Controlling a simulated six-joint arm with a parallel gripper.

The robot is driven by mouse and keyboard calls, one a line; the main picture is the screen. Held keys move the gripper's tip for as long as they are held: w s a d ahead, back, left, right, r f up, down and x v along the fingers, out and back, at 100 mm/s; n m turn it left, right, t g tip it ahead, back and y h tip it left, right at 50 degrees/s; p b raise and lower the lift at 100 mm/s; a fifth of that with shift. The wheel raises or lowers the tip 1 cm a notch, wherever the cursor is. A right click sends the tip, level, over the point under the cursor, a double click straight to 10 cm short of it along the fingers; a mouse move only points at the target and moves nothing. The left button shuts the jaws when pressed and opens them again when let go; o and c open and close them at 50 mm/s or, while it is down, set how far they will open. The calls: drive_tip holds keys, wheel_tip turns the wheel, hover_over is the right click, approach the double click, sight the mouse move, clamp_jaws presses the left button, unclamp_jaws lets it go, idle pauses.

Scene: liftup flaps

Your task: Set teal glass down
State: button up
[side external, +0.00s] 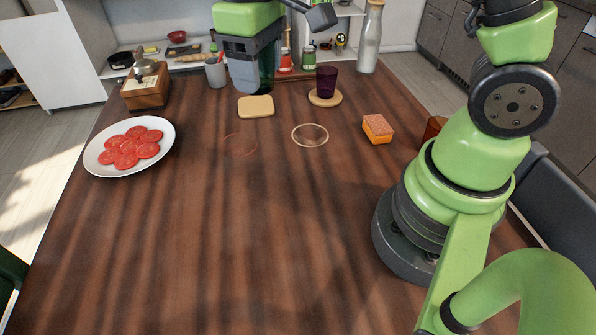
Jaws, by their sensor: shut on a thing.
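The teal glass (267,72) shows as a dark green-teal shape at the back of the table, partly hidden by my gripper (250,82). My gripper points down and is shut on the glass. I cannot tell whether the glass's base touches the table. A square tan coaster (256,106) lies bare just in front of them. A purple glass (326,81) stands upright on a round tan coaster (325,98) to the right. A pale ring (310,134) and a faint reddish ring (240,145) mark the table farther forward.
A plate (96,163) of tomato slices is at left, with a wooden box (146,92) behind it. A grey cup (215,72), sauce bottles (284,62) and a tall bottle (370,40) stand at the back. An orange sponge (378,129) and amber glass (432,128) are right. The front table is clear.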

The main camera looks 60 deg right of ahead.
drive_tip(key=s+a+f+n, duration=0.2)
drive_tip(key=s+a+n, duration=0.1)
drive_tip(key=a+n, duration=0.15)
drive_tip(key=s+a+f+n, duration=0.2)
drive_tip(key=a+f+n, duration=0.1)
drive_tip(key=a, duration=0.3)
drive_tip(key=n, duration=0.8)
hover_over(274, 290)
wheel_tip(274, 290, down, 9)
drive_tip(key=shift+s+f, duration=0.1)
drive_tip(key=shift+f, duration=2.45)
drive_tip(key=o, duration=1)
drive_tip(key=shift+f, duration=0.15)
drive_tip(key=shift+c, duration=0.2)
wheel_tip(274, 290, up, 12)
drive_tip(key=shift+r, duration=0.25)
